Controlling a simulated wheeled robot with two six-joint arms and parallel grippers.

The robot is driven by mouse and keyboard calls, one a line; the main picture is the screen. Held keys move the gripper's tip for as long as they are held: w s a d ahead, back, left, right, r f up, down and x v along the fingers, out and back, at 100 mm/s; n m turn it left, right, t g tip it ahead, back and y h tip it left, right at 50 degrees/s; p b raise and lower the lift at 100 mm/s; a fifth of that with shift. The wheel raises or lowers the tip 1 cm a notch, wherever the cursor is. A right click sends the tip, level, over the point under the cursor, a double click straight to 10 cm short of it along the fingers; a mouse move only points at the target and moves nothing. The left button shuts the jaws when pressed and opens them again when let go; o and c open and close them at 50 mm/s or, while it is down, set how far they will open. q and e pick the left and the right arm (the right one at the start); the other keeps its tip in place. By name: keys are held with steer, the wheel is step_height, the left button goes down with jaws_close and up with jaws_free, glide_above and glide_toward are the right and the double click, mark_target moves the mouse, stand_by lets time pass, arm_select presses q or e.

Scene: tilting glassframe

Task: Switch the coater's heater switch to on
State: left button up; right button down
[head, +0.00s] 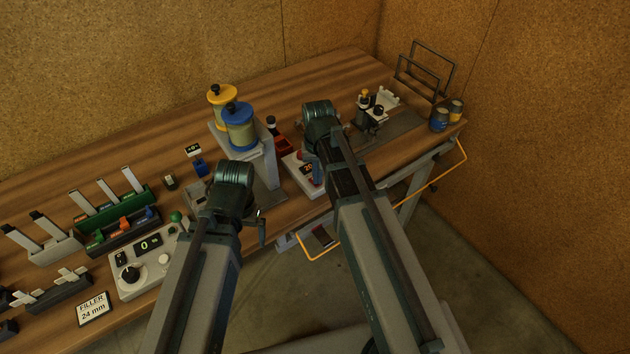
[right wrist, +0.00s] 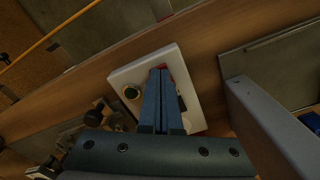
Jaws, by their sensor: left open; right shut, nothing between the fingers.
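A white box (head: 294,165) with a red-lit display (head: 308,168), which looks like the coater's control unit, sits near the bench's front edge. In the right wrist view the box (right wrist: 122,75) shows a dark round knob (right wrist: 132,92) and a red part (right wrist: 176,72), partly hidden by my fingers. I cannot tell which part is the heater switch. My right gripper (right wrist: 160,72) is shut and empty, its tips over the box; I cannot tell whether they touch it. My left gripper (head: 262,230) is open, left of the box near the front edge, mostly hidden by its arm.
A control panel (head: 137,272) showing 0 and several racks are farther left. Small cans (head: 440,118) stand at the right end.

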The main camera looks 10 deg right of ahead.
steer(key=shift+f, duration=0.2)
steer(key=shift+r, duration=0.1)
step_height(320, 180, up, 7)
steer(key=p, duration=0.7)
stand_by(0.3)
steer(key=s+a+n+h, duration=0.1)
steer(key=s+a+n, duration=0.4)
steer(key=s+a, duration=0.5)
steer(key=s, duration=0.4)
steer(key=shift+s+a+n, duration=0.15)
steer(key=shift+a+n, duration=0.1)
steer(key=shift+n, duration=0.15)
stand_by(0.8)
